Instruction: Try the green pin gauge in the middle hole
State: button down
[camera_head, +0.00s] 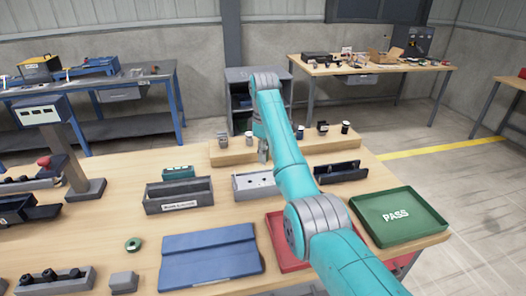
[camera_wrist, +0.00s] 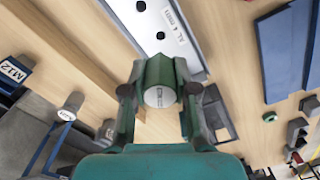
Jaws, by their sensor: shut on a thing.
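The green pin gauge (camera_wrist: 158,84) is between the two fingers of my gripper (camera_wrist: 161,92) in the wrist view. Its round pale end face points at the camera, and its far end is hidden. The pale grey block with holes (camera_wrist: 196,38) lies beyond it, with dark holes and a printed label on its top. In the head view my gripper (camera_head: 263,152) hangs just behind the block (camera_head: 243,186), and part of the block is hidden by my arm. I cannot tell the gauge apart there. The gauge appears outside the holes, beside the block's edge.
A wooden riser (camera_head: 235,153) with several small posts stands behind the block. A grey bin (camera_head: 180,202) is to the left and a dark holder (camera_head: 341,174) to the right. A green PASS tray (camera_head: 398,232), a red tray (camera_head: 278,240) and a blue folder-like panel (camera_head: 210,265) lie nearer.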

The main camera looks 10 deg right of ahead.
jog(key=shift+f, duration=0.1)
jog(key=shift+f, duration=2.6)
jog(key=shift+f, duration=1.15)
jog(key=shift+r, duration=0.15)
dwell(1.1)
jog(key=shift+s+r, duration=0.1)
jog(key=shift+r, duration=2.25)
